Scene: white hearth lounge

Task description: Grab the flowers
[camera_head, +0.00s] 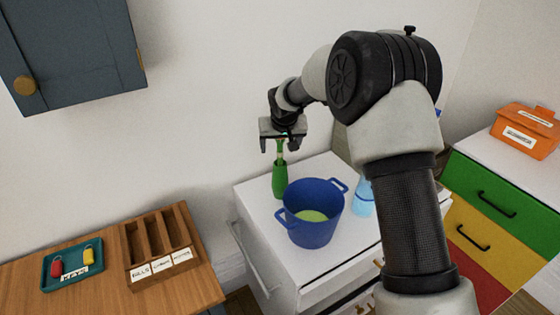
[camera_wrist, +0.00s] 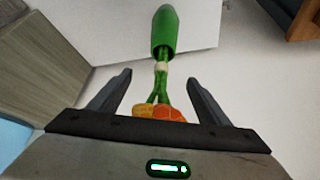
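The flowers are partly visible in the wrist view, with orange and yellow blooms (camera_wrist: 162,112) close to the palm and green stems running away from it. The stems go into a green vase (camera_wrist: 165,32). In the head view the green vase (camera_head: 280,181) stands upright on the white cabinet top, and the blooms are mostly hidden by the gripper. My gripper (camera_head: 282,147) is directly above the vase. In the wrist view my gripper (camera_wrist: 158,78) is open, with one finger on each side of the stems and a gap on both sides.
A blue pot (camera_head: 313,226) with something green inside stands right beside the vase. A light blue bottle (camera_head: 362,198) is partly behind my arm. A wooden organizer (camera_head: 150,262) and a teal tray (camera_head: 62,272) sit at left. An orange box (camera_head: 526,130) is at far right.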

